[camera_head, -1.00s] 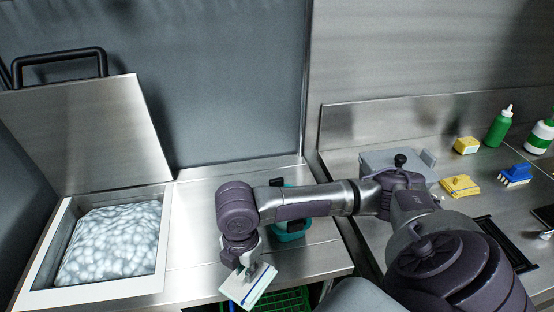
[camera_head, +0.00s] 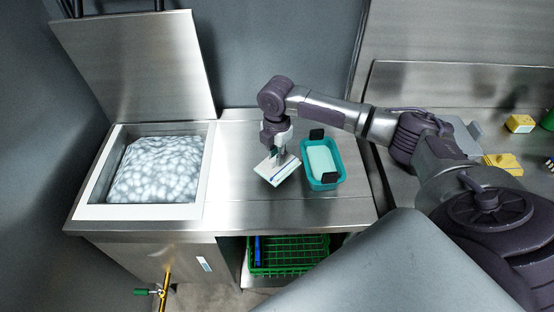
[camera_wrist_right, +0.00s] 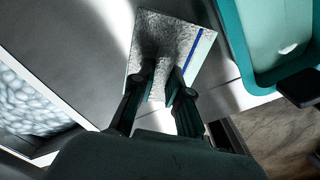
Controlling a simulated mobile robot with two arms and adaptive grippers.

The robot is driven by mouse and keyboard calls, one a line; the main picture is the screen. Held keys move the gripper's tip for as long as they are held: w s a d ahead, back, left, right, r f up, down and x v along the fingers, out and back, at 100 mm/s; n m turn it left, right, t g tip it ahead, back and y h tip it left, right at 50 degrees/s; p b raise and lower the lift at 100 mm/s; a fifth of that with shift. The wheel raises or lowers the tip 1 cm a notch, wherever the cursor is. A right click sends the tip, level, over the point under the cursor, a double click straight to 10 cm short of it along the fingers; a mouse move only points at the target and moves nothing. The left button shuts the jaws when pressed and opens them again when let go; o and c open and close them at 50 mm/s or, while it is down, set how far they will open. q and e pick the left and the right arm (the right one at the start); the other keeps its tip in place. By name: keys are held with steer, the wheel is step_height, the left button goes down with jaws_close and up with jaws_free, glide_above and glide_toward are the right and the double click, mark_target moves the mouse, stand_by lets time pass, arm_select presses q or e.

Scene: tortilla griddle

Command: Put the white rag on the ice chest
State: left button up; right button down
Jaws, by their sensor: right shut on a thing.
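The white rag (camera_head: 279,170), folded flat with a blue stripe, is held in my right gripper (camera_head: 279,158) above the steel counter beside the ice chest. In the right wrist view the rag (camera_wrist_right: 170,38) lies between the fingers of the gripper (camera_wrist_right: 160,88), which are shut on it. The ice chest (camera_head: 208,190) is at the left with its lid (camera_head: 135,65) raised and its bin full of ice (camera_head: 158,170). Its rim also shows at the lower left in the right wrist view (camera_wrist_right: 75,118). My left gripper is in neither view.
A teal tub (camera_head: 331,183) with black handles stands just right of the rag. A green crate (camera_head: 288,255) sits on the shelf below. Yellow sponges (camera_head: 503,163) lie on the right counter. Bare steel (camera_head: 232,180) lies between rag and ice bin.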

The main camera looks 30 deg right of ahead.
step_height(320, 180, down, 2)
steer(key=shift+s+f+p, duration=0.1)
steer(key=shift+p, duration=0.3)
steer(key=shift+f, duration=0.3)
steer(key=shift+f, duration=0.2)
steer(key=c, duration=1.2)
jaws_free()
steer(key=shift+o, duration=0.2)
step_height(320, 180, up, 12)
steer(key=b, duration=0.3)
steer(key=shift+r, duration=0.25)
steer(key=shift+a+f, duration=0.1)
